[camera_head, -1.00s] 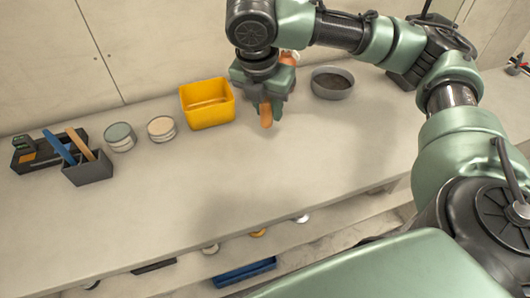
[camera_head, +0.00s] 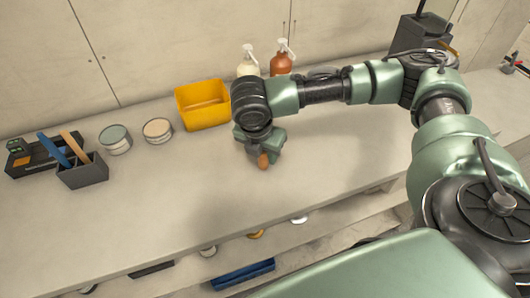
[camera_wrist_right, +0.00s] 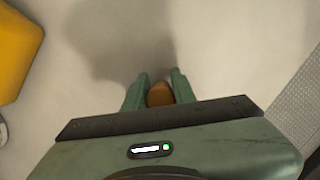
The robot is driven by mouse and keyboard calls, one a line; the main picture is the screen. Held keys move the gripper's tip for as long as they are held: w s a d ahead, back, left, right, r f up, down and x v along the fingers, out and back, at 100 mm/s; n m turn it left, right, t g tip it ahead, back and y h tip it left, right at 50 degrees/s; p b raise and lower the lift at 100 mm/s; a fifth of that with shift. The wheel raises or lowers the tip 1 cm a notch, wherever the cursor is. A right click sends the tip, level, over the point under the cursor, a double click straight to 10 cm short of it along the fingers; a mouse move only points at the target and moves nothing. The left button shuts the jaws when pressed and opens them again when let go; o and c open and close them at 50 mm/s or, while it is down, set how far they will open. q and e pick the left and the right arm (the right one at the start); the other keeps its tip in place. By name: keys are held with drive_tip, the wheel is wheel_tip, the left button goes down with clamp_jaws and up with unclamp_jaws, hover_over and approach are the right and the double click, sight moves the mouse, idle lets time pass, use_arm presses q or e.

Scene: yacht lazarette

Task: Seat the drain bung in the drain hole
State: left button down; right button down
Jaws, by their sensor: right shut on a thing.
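My right gripper (camera_head: 262,155) is shut on an orange-brown piece, which looks like the drain bung (camera_head: 263,162). It holds the bung over the pale bench, in front of the yellow bin. In the right wrist view, the bung (camera_wrist_right: 159,95) sits between the two green fingers of the gripper (camera_wrist_right: 160,86). I cannot tell how high it is above the surface. I see no drain hole in either view. My left gripper is not in view.
A yellow bin (camera_head: 204,119), two round tins (camera_head: 157,138), a grey holder (camera_head: 84,173) and a black tray (camera_head: 22,168) stand on the bench (camera_head: 190,190). Two pump bottles (camera_head: 281,66) stand behind my arm. The front middle of the bench is clear. Several items lie on a lower shelf.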

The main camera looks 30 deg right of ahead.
drive_tip(key=c, duration=1.1)
unclamp_jaws()
drive_tip(key=shift+c, duration=0.2)
